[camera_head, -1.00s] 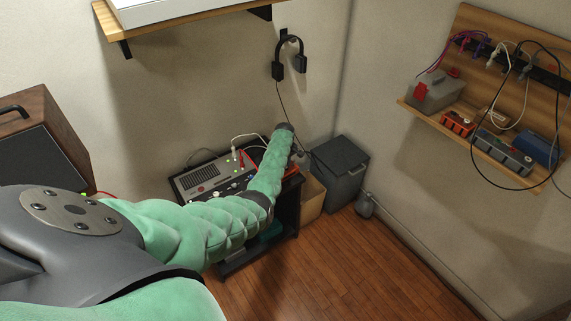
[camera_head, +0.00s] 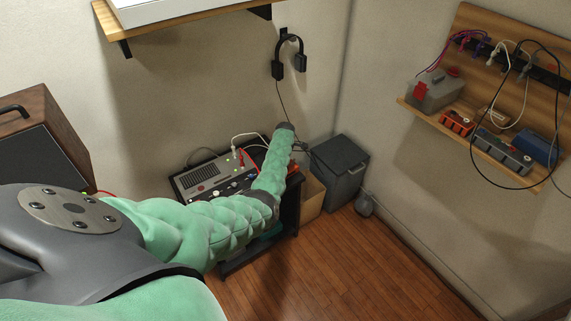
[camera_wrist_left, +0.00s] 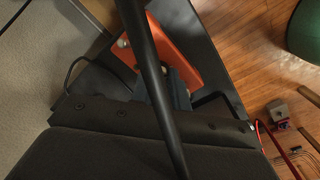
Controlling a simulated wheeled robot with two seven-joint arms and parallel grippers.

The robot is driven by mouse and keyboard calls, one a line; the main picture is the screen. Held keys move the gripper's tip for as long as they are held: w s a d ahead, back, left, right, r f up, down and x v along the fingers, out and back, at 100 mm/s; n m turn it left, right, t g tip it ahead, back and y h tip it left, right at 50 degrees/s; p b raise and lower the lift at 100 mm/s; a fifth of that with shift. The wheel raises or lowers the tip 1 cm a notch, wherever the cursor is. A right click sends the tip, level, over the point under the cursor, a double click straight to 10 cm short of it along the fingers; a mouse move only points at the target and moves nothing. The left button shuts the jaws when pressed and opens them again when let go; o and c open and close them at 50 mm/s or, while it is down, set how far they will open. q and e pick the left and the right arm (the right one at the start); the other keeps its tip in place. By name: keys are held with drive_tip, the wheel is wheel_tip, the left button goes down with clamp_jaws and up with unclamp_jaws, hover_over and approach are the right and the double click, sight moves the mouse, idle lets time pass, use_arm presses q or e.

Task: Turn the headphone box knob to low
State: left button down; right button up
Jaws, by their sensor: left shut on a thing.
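The headphone box is the orange box (camera_wrist_left: 182,52) in the left wrist view, on a dark surface, with small silver parts on its face. In the head view only a sliver of orange shows beside my arm. My left gripper (camera_wrist_left: 168,78) reaches the face of the orange box with its dark fingers, shut. The headphone box knob between the fingers is hidden, and its setting cannot be read. A black bar crosses the wrist view in front. In the head view my green left arm hides the gripper. My right gripper is not in view.
A grey panel device (camera_head: 205,176) with knobs, lights and cables stands left of my arm. Headphones (camera_head: 290,58) hang on the wall above, their cord running down. A dark grey bin (camera_head: 340,170) and a cardboard box (camera_head: 311,193) stand to the right. The wooden floor ahead is clear.

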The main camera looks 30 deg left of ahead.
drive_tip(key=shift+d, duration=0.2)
use_arm(q)
drive_tip(key=c, duration=1.3)
unclamp_jaws()
drive_tip(key=shift+c, duration=0.2)
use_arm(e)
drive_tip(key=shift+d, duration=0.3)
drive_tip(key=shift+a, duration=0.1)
